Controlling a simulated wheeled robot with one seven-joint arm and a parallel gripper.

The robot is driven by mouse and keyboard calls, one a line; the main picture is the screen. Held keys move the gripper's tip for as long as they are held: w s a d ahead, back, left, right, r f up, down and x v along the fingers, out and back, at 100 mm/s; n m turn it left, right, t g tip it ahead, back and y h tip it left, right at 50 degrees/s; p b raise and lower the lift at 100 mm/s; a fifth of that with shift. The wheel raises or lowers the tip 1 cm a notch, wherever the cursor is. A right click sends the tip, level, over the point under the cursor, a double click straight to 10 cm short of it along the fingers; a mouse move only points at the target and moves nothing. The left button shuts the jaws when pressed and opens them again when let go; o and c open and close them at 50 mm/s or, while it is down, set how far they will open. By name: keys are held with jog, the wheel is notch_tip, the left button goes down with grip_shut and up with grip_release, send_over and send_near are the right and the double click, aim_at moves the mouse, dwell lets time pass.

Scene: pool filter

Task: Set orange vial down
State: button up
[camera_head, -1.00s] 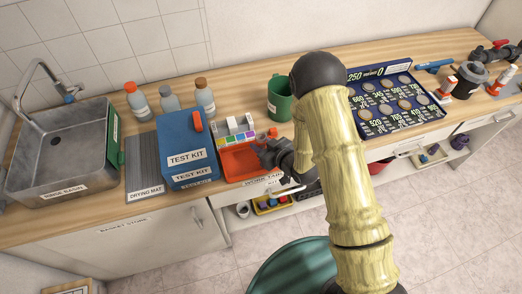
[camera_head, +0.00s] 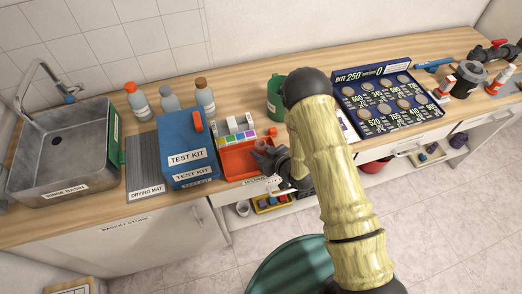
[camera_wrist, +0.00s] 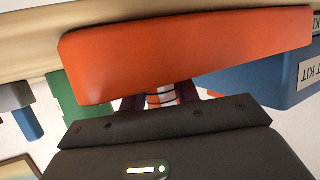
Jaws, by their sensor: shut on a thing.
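My gripper (camera_head: 264,152) is over the right part of the orange tray (camera_head: 236,160), at the front of the wooden counter. In the wrist view the dark fingers (camera_wrist: 160,98) are closed on a small banded piece, the vial (camera_wrist: 160,101), of which only a short pale and reddish part shows. The rest is hidden by the gripper body and the tray. The orange tray (camera_wrist: 190,48) fills the upper middle of that view, just beyond the fingers. I cannot tell whether the vial touches the tray.
A blue test kit box (camera_head: 187,150) stands close left of the tray, with a colour strip (camera_head: 236,139) behind it. A green mug (camera_head: 276,98) is behind my gripper. A dark board of discs (camera_head: 388,103) lies to the right. The drying mat (camera_head: 145,165) is bare.

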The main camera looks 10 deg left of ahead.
jog(key=shift+f, duration=0.2)
jog(key=o, duration=1)
jog(key=shift+r, duration=0.1)
jog(key=shift+r, duration=0.2)
jog(key=shift+s+d, duration=0.1)
jog(key=shift+d, duration=0.15)
jog(key=b+v, duration=0.3)
jog(key=v, duration=0.8)
jog(key=shift+s+d+b, duration=0.15)
jog(key=shift+s+b, duration=0.05)
jog(key=shift+b, duration=0.15)
